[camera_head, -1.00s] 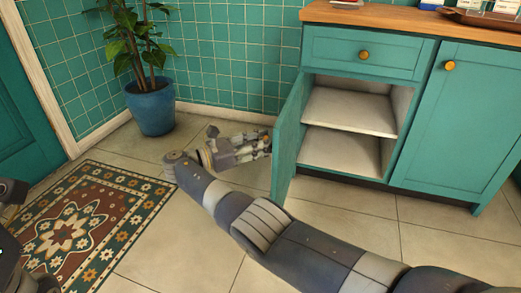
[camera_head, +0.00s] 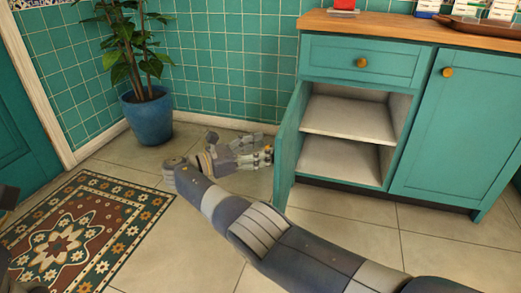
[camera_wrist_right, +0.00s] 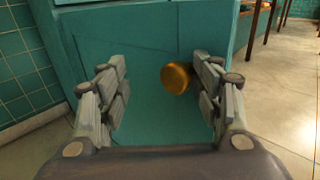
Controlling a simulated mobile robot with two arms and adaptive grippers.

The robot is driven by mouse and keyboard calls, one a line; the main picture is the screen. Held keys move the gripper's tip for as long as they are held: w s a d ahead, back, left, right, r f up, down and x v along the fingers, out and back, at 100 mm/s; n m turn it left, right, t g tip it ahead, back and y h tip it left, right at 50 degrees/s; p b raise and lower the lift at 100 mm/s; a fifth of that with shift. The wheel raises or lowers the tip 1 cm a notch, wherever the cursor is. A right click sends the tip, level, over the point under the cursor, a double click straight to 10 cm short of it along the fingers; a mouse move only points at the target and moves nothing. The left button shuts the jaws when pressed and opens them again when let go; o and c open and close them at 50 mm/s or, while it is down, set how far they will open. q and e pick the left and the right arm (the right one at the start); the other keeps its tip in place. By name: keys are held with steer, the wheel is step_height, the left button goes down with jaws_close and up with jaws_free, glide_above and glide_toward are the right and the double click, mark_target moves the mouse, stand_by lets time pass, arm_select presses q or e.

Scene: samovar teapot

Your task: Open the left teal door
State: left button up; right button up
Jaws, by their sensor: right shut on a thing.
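The left teal door (camera_head: 287,150) stands swung well out from the cabinet, showing two pale shelves inside. It also fills the middle of the right wrist view (camera_wrist_right: 150,100). Its gold knob (camera_wrist_right: 176,78) shows there between the two fingers of my right gripper (camera_wrist_right: 168,90), closer to the right finger. In the head view my right gripper (camera_head: 262,153) is at the outer face of the door, and the door hides the knob. Only dark parts of my left arm show at the left edge, and its fingers cannot be made out.
The right teal door (camera_head: 455,130) and the drawer (camera_head: 365,60) are shut. A potted plant in a blue pot (camera_head: 147,115) stands by the tiled wall. A patterned rug (camera_head: 85,230) lies at the left. The wooden counter (camera_head: 400,25) holds small items. Tiled floor in front of the cabinet is clear.

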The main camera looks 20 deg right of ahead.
steer(key=shift+w+r, duration=0.25)
steer(key=shift+r, duration=0.25)
step_height(320, 180, up, 9)
steer(key=shift+s, duration=0.2)
steer(key=shift+a, duration=0.1)
stand_by(0.4)
